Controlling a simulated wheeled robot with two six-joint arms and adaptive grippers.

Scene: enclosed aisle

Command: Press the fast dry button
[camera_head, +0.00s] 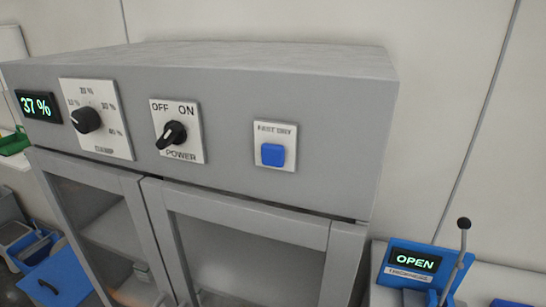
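The fast dry button (273,155) is a blue square on a small white plate, at the right of the grey cabinet's upper front panel. The plate carries a label above the button that reads roughly "FAST DRY". Neither of my grippers shows in the head view, so nothing of mine touches or covers the button.
The grey cabinet (330,95) also bears a power knob (172,134), a humidity dial (86,120) and a display (38,106) reading 37 %. Glass doors are below. A blue box (414,262) showing "OPEN" and a lever (462,240) stand at right. Blue bins (60,285) sit lower left.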

